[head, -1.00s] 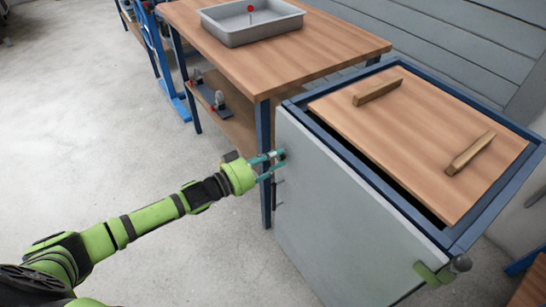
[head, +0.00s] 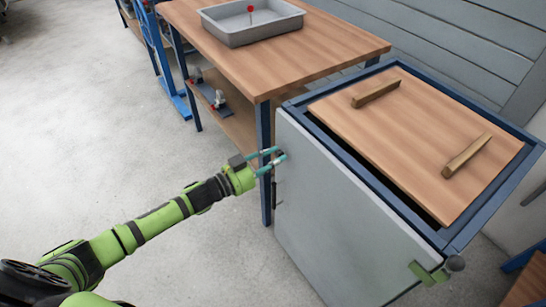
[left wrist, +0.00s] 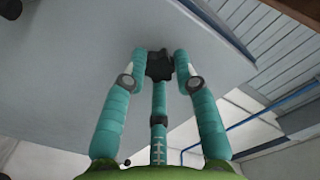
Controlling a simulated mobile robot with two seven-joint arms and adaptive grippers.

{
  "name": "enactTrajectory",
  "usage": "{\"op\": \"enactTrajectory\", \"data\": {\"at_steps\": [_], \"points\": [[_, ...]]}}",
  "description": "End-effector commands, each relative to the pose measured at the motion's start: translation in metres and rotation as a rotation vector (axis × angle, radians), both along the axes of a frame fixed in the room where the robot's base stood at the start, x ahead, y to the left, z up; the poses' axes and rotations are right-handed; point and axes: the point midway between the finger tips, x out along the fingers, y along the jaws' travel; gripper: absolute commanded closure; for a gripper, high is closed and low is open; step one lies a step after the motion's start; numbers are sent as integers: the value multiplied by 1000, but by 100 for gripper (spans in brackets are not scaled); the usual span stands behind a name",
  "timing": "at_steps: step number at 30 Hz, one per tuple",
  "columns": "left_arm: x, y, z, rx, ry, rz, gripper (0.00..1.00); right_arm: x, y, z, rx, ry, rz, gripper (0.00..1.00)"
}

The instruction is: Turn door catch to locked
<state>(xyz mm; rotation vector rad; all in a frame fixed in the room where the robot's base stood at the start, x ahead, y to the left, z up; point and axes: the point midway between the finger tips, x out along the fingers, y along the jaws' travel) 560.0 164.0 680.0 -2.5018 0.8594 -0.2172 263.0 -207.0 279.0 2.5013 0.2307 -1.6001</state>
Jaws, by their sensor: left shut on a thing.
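The light grey door (head: 345,215) forms the front of a blue-framed cabinet. A small dark catch (head: 279,155) sits near its left edge. In the left wrist view the dark catch (left wrist: 159,65) lies between my teal fingertips. My left gripper (head: 277,156) is shut on the catch, with its fingers pointing at the door face. The fingers hide part of the catch, and I cannot tell its exact angle. My right gripper is not in view.
A dark vertical handle (head: 276,188) is below the catch. A green bracket (head: 427,272) is at the door's right edge. The cabinet top (head: 420,135) carries two wooden bars. A workbench (head: 240,65) with a grey tray (head: 265,30) stands behind. Floor at left is clear.

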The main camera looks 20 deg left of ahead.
Motion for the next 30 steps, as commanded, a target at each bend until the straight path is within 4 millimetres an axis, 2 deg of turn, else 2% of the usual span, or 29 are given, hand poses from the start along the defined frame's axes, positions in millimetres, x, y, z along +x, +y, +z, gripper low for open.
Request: {"op": "enactTrajectory", "data": {"at_steps": [1, 19, 30], "points": [[2, -2, 10, 24, -46, -5, 100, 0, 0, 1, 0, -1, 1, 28], [0, -4, 7, 449, -378, -5, 100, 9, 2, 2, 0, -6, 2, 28], [-1, -5, 5, 593, -489, -7, 100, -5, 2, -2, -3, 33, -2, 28]]}}
